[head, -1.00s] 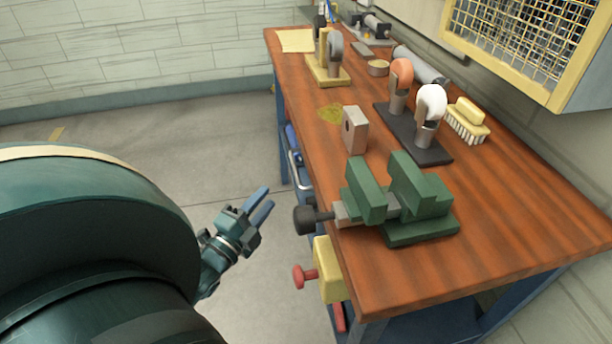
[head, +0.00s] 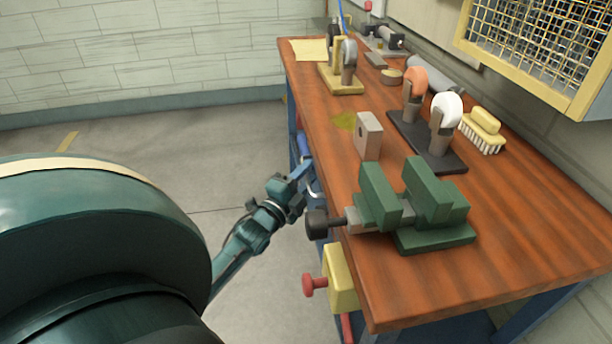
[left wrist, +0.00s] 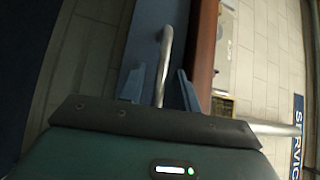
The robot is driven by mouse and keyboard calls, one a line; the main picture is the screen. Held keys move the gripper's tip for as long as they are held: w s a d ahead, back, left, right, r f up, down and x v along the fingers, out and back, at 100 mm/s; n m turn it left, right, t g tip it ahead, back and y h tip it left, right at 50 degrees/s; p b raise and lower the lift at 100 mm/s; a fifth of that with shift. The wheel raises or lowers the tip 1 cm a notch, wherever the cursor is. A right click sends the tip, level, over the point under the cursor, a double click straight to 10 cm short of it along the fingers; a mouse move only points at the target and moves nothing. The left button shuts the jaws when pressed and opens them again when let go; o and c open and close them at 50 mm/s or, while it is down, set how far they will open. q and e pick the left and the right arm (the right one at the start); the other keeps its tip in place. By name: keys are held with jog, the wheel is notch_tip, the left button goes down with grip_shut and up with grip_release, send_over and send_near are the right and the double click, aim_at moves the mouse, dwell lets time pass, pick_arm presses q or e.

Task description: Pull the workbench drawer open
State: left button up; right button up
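The wooden-topped workbench (head: 510,240) has a blue drawer front (left wrist: 150,18) under its near-left edge. A bent silver drawer handle (left wrist: 166,42) stands out from the front in the left wrist view. It also shows in the head view (head: 314,188), partly hidden by my gripper. My left gripper (head: 301,171) is at the handle beside the bench edge. In the left wrist view its two blue fingers (left wrist: 158,84) stand apart on either side of the handle bar, with gaps visible. The drawer front appears flush under the top. My right gripper is not in view.
A green vise (head: 415,210) has a dark screw knob (head: 317,223) jutting over the edge close to my left gripper. A yellow clamp (head: 341,278) with a red knob hangs below it. The floor left of the bench is clear.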

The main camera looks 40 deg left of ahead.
pick_arm(q)
jog(key=shift+w, duration=0.2)
grip_shut()
dwell(0.6)
